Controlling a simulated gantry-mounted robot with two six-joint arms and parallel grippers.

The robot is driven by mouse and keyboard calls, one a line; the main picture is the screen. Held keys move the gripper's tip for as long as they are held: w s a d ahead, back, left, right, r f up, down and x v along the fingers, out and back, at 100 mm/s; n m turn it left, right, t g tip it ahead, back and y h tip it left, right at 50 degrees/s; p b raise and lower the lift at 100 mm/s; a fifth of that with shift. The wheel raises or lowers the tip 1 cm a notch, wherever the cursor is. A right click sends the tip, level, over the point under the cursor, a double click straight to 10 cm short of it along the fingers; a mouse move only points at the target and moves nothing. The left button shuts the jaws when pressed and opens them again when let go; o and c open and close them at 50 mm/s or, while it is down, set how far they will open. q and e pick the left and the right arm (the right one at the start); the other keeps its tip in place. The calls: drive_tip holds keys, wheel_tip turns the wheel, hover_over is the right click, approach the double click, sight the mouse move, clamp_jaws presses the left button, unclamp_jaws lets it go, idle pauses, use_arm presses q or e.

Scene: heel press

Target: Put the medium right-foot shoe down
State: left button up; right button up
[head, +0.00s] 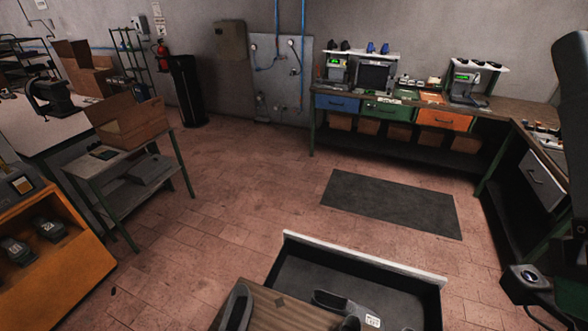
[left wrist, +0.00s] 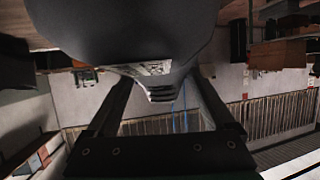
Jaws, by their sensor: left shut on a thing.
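In the left wrist view, my left gripper (left wrist: 160,120) is shut on a dark shoe (left wrist: 130,30), which fills the top middle of the picture between and beyond the fingers. Its size and foot side cannot be read. In the head view, a dark shoe (head: 236,308) shows at the bottom edge, over a brown wooden surface (head: 270,312); I cannot tell whether it is the held one. Another dark shoe (head: 330,299) lies in the dark tray with a pale rim (head: 360,258). My right gripper's fingers are not seen; dark parts of my right arm show at the right edge.
An orange rack (head: 75,262) with dark shoes stands at the left. A grey table (head: 85,168) bears an open cardboard box (head: 125,125). A workbench (head: 480,103) with coloured drawers runs along the back. The floor around the dark mat (head: 390,203) is clear.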

use_arm(q)
drive_tip(key=shift+n+y, duration=0.5)
drive_tip(key=s+a, duration=0.1)
drive_tip(key=s+a+r, duration=0.1)
drive_tip(key=s, duration=0.1)
drive_tip(key=shift+a+r, duration=0.1)
drive_tip(key=shift+a, duration=0.15)
drive_tip(key=r, duration=0.3)
drive_tip(key=shift+w+a+r+n+y, duration=0.2)
drive_tip(key=shift+a+n+y, duration=0.1)
drive_tip(key=shift+a+y, duration=0.1)
drive_tip(key=s+r+p, duration=0.3)
drive_tip(key=r+p, duration=0.5)
drive_tip(key=p, duration=0.2)
drive_tip(key=s+r+p, duration=0.3)
drive_tip(key=r+p, duration=0.6)
drive_tip(key=p, duration=0.1)
drive_tip(key=shift+s, duration=0.4)
drive_tip(key=shift+f, duration=0.15)
